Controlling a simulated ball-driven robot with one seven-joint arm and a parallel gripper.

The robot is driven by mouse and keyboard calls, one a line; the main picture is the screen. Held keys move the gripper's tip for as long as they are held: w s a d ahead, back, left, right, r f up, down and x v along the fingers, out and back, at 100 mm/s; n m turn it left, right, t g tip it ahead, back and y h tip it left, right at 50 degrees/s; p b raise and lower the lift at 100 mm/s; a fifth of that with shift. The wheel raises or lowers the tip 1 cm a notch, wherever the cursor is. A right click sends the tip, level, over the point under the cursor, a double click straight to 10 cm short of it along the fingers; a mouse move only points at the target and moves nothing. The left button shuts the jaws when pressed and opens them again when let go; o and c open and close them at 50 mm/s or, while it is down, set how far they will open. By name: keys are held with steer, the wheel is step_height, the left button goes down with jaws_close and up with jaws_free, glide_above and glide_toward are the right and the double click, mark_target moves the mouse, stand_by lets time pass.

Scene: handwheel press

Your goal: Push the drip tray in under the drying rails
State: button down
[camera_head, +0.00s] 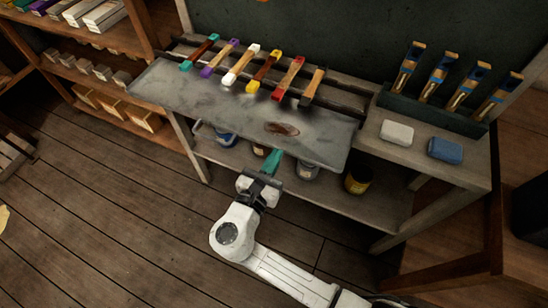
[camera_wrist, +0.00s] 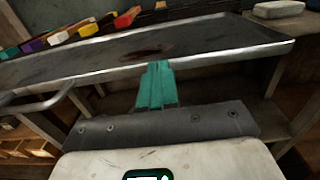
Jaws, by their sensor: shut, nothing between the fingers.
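The drip tray (camera_head: 210,104) is a wide grey metal sheet with a dark brown stain, lying on the bench top. Its back edge is at the drying rails (camera_head: 340,97), and most of it sticks out in front of them, over the bench's front edge. In the wrist view the tray's front lip (camera_wrist: 220,62) crosses the picture, with a loop handle (camera_wrist: 45,103) at left. My gripper (camera_head: 271,160) has teal fingers, shut and empty, at the tray's front edge right of middle. In the wrist view the fingertips (camera_wrist: 158,66) meet the lip; I cannot tell whether they touch.
Several colour-handled brushes (camera_head: 240,66) lie across the rails. A white block (camera_head: 397,133) and a blue block (camera_head: 444,149) sit on the bench at right, before a rack of brass-ended tools (camera_head: 432,85). Tins, including a yellow-black one (camera_head: 358,180), stand on the lower shelf. The floor in front is clear.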

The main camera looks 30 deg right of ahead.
mark_target(288, 135)
steer(key=x, duration=0.8)
steer(key=shift+w+d, duration=0.15)
steer(key=shift+d, duration=0.05)
